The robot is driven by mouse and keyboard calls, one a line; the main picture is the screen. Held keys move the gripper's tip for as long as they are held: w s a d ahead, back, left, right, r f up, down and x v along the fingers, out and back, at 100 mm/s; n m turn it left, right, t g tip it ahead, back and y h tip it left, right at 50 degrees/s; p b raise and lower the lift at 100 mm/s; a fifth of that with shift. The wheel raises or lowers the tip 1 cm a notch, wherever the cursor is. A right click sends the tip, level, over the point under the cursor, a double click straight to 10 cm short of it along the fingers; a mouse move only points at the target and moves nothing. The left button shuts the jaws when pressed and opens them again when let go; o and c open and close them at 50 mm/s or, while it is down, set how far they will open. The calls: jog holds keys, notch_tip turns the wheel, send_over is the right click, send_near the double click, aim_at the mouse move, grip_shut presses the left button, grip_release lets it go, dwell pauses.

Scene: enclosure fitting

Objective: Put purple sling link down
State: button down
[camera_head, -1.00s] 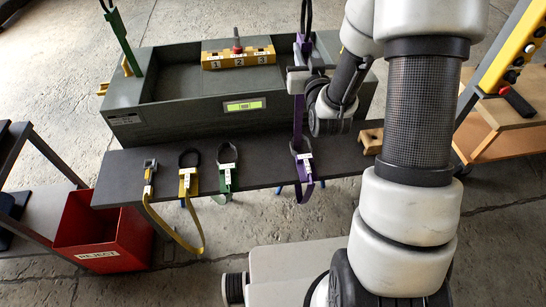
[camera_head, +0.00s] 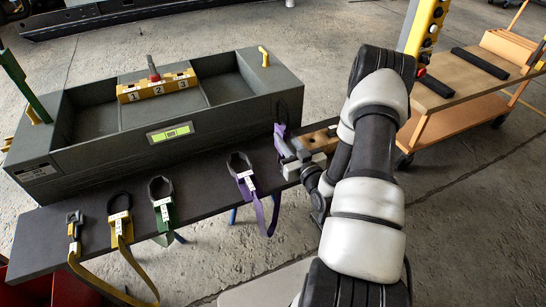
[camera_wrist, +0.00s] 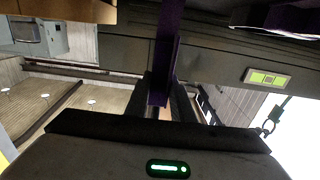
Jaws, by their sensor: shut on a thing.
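My gripper (camera_head: 287,152) is shut on a purple sling link (camera_head: 280,138), near the right end of the grey shelf (camera_head: 205,196). A dark loop shows above the purple strap. In the wrist view the purple strap (camera_wrist: 166,50) runs upright between my dark fingers (camera_wrist: 165,104). I cannot tell whether its lower end touches the shelf. A second purple piece (camera_head: 246,180), with a dark loop and a white label, lies on the shelf to the left of my gripper, its strap hanging over the front edge.
Green (camera_head: 165,213), yellow (camera_head: 120,225) and grey-buckled yellow (camera_head: 74,230) straps lie further left on the shelf. A wooden block (camera_head: 318,140) is close to the right of my gripper. The grey enclosure (camera_head: 190,130) stands behind. A wooden cart (camera_head: 450,88) is at the right.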

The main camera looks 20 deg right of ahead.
jog(key=shift+f+b, duration=0.35)
jog(key=shift+f, duration=2.8)
jog(key=shift+f+b, duration=0.25)
jog(key=shift+b, duration=0.05)
jog(key=c, duration=1.5)
grip_release()
jog(key=shift+c, duration=0.2)
jog(key=shift+r, duration=0.15)
jog(key=shift+r+p, duration=0.2)
jog(key=shift+p, duration=0.25)
jog(key=s, duration=1.2)
jog(key=shift+d+f, duration=0.15)
jog(key=shift+d, duration=0.05)
